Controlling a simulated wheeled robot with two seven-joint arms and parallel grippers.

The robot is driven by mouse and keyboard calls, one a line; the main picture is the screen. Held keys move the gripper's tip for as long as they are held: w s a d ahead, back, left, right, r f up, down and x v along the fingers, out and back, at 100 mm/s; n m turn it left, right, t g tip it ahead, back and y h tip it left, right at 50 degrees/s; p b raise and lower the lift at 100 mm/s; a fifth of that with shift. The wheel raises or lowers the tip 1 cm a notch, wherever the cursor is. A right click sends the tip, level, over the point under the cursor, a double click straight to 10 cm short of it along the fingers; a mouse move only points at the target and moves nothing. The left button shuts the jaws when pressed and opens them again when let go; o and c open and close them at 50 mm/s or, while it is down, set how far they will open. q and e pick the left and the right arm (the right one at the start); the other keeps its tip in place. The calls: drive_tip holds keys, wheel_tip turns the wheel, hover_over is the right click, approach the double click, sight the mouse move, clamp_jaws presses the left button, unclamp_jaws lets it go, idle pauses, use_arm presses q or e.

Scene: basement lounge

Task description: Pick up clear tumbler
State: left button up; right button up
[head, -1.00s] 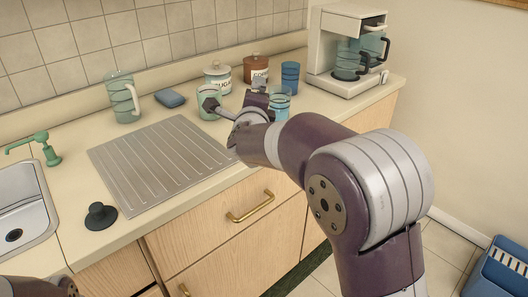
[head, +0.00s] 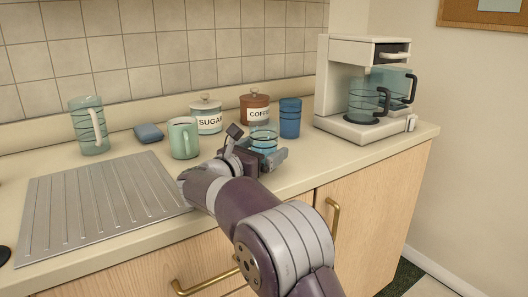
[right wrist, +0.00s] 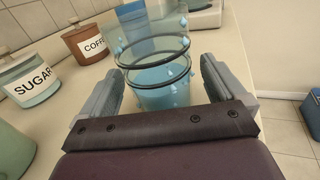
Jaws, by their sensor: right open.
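The clear tumbler (head: 264,137) stands upright on the counter, with dark rings around it and blue liquid inside. My right gripper (head: 257,150) is open at the tumbler, and its body hides the tumbler's lower part in the head view. In the right wrist view the tumbler (right wrist: 158,82) stands between the two spread fingers of the right gripper (right wrist: 160,78), with a gap visible on each side. My left gripper is out of view.
A green mug (head: 183,138), a sugar canister (head: 207,116), a coffee canister (head: 255,107) and a blue cup (head: 290,118) stand close by. A coffee maker (head: 345,90) is at the right. A ribbed drainboard (head: 95,208) lies left; a pitcher (head: 88,128) stands behind it.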

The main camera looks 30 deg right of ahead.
sight(269, 145)
drive_tip(key=x, duration=0.3)
drive_tip(key=shift+r, duration=0.1)
drive_tip(key=c, duration=1.3)
